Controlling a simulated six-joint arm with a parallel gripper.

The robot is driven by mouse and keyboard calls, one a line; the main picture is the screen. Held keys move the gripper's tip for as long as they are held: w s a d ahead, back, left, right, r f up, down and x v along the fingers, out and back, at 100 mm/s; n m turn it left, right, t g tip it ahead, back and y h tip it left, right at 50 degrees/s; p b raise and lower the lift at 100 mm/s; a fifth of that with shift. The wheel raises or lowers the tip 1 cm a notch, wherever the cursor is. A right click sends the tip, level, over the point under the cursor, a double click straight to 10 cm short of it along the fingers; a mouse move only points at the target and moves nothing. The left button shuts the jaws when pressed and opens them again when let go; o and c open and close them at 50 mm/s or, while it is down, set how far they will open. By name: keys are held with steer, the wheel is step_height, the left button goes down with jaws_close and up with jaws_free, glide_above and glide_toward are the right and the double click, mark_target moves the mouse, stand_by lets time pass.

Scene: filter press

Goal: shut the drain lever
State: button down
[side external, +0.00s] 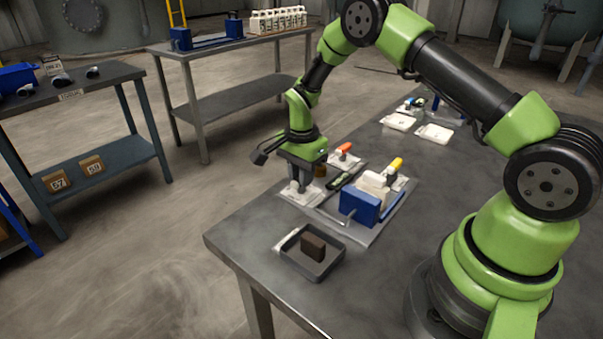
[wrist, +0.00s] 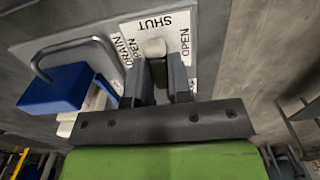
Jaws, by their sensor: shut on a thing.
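The drain lever (wrist: 153,48) shows in the wrist view as a pale grey, rounded end between my fingers. It stands over a white label plate (wrist: 150,23), which also shows under my gripper in the side view (side external: 303,196). The plate reads SHUT above the lever, OPEN to the right, and DRAIN and OPEN to the left. My gripper (wrist: 158,88) is shut on the lever, with one dark finger on each side; in the side view (side external: 300,184) it points down at the plate. The lever's lower part and pivot are hidden by the fingers.
The blue block (side external: 360,206) of the press, with a metal bar, stands close beside my gripper. An orange handle (side external: 344,147) and a yellow handle (side external: 396,164) rise behind. A dark tray (side external: 336,265) holding a brown block (side external: 313,246) lies in front. The table's left edge is near.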

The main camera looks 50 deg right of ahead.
stand_by(0.3)
steer(key=c, duration=1)
jaws_free()
steer(key=shift+c, duration=0.2)
steer(key=shift+r, duration=0.1)
step_height(320, 180, up, 10)
